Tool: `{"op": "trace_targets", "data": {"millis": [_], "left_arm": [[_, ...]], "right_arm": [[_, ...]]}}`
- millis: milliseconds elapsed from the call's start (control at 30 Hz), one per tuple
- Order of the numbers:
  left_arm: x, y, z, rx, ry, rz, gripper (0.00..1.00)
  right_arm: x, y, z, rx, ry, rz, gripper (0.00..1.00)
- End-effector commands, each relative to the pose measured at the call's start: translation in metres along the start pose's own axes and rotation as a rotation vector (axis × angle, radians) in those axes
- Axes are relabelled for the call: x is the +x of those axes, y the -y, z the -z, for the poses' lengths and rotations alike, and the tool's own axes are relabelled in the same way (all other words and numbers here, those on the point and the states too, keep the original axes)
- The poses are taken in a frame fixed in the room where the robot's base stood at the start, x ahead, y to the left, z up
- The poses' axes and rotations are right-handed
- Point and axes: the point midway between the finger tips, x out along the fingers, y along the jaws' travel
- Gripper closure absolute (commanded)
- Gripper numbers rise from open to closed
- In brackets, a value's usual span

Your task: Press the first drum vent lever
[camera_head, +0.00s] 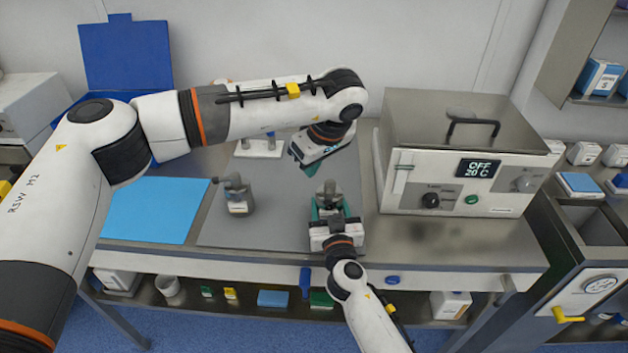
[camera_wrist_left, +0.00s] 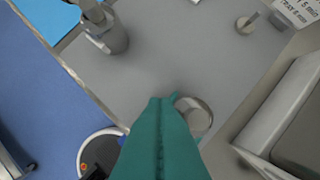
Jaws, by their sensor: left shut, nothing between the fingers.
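A small grey drum (camera_head: 238,200) with a lever-like fitting on top stands upright on the grey mat; it also shows at the upper left of the left wrist view (camera_wrist_left: 108,35). A second grey fitting (camera_head: 329,190) stands between the separated teal fingers of my right gripper (camera_head: 330,210); whether they grip it is unclear. My left gripper (camera_head: 294,160) is shut and empty, above the mat behind and right of the first drum, apart from it. Its teal fingers (camera_wrist_left: 160,110) partly hide a round metal piece (camera_wrist_left: 196,114) in the left wrist view.
A steel box (camera_head: 455,150) with a display stands on the right. A blue sheet (camera_head: 155,210) lies left of the grey mat (camera_head: 270,220). A white stand with pegs (camera_head: 257,150) is behind. The mat between the first drum and my right gripper is clear.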

Motion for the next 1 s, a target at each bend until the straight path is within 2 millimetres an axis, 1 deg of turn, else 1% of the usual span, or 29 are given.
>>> {"op": "trace_targets", "data": {"millis": [33, 100, 200, 300, 433, 800, 833, 900, 967, 1000], "left_arm": [[-0.012, 0.003, 0.000, 0.002, 0.001, 0.003, 1.00], [-0.025, 0.005, -0.001, 0.001, 0.001, 0.003, 1.00], [-0.040, 0.008, -0.001, 0.001, 0.001, 0.001, 1.00], [-0.049, 0.009, -0.002, 0.001, 0.000, 0.001, 1.00], [-0.055, 0.010, -0.002, 0.001, 0.000, 0.000, 1.00], [-0.055, 0.010, -0.002, 0.001, -0.001, -0.001, 1.00], [-0.055, 0.010, -0.002, 0.001, -0.001, -0.001, 1.00], [-0.055, 0.010, -0.002, 0.001, -0.001, -0.001, 1.00], [-0.055, 0.010, -0.002, 0.001, -0.001, -0.001, 1.00], [-0.055, 0.010, -0.002, 0.001, -0.001, -0.001, 1.00]], "right_arm": [[0.000, 0.000, 0.000, -0.001, 0.000, 0.000, 0.78], [0.000, 0.000, 0.000, -0.001, 0.000, 0.001, 0.78], [0.000, 0.001, 0.000, -0.001, 0.000, 0.001, 0.78], [0.000, 0.001, 0.000, -0.001, 0.000, 0.001, 0.78], [0.000, 0.000, 0.000, -0.001, 0.000, 0.001, 0.78], [0.000, 0.000, 0.000, -0.001, 0.000, 0.001, 0.78], [0.000, 0.000, 0.000, -0.001, 0.000, 0.001, 0.40], [0.000, 0.000, 0.000, -0.001, 0.000, 0.001, 0.29], [0.000, 0.000, 0.000, -0.001, 0.000, 0.001, 0.20], [0.000, 0.000, 0.000, -0.001, 0.000, 0.001, 0.20]]}}
